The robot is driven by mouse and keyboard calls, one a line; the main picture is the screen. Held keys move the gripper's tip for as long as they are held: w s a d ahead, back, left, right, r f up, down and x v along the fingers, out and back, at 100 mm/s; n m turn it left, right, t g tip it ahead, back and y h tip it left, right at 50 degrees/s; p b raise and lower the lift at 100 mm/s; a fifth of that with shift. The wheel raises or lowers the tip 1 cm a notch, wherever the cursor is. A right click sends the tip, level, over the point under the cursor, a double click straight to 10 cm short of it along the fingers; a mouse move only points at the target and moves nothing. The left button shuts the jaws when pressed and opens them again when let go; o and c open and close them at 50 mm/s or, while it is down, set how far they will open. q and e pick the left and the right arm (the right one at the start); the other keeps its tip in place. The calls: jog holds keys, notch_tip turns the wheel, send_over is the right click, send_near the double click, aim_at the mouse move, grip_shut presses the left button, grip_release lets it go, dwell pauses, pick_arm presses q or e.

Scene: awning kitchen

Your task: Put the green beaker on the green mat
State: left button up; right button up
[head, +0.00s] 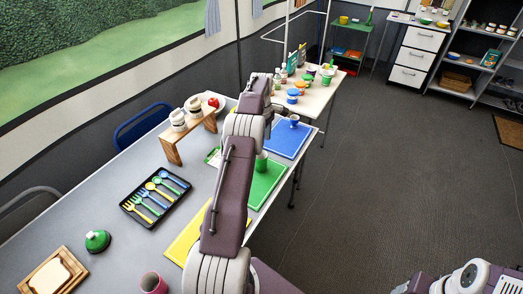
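The green mat (266,185) lies on the long grey table, partly covered by my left arm. A muted green beaker (261,161) stands upright at the mat's far part, close beside my arm; its left side is partly hidden. I cannot tell whether anything touches it. My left arm reaches from the bottom middle up over the table, and its links hide the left gripper. Part of my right arm shows in the bottom right corner, with its gripper out of view.
A blue mat (287,141) with a blue-grey cup (294,120) lies beyond. A yellow mat (186,242) lies nearer. Open floor (390,170) lies right.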

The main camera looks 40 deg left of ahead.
pick_arm(q)
jog(key=s+d+r+m, duration=0.25)
jog(key=d+m, duration=0.25)
jog(key=d, duration=0.4)
jog(key=s+d+r+m, duration=0.1)
jog(key=s+d+m, duration=0.4)
jog(key=d, duration=0.4)
jog(key=s+d+f+m, duration=0.1)
jog(key=s+d+m, duration=0.3)
jog(key=s, duration=0.4)
jog(key=s+d+f+m+t, duration=0.1)
jog(key=s+d+m, duration=0.3)
jog(key=s, duration=0.4)
jog(key=shift+f+m, duration=0.4)
jog(key=shift+m, duration=0.1)
jog(key=shift+w, duration=0.1)
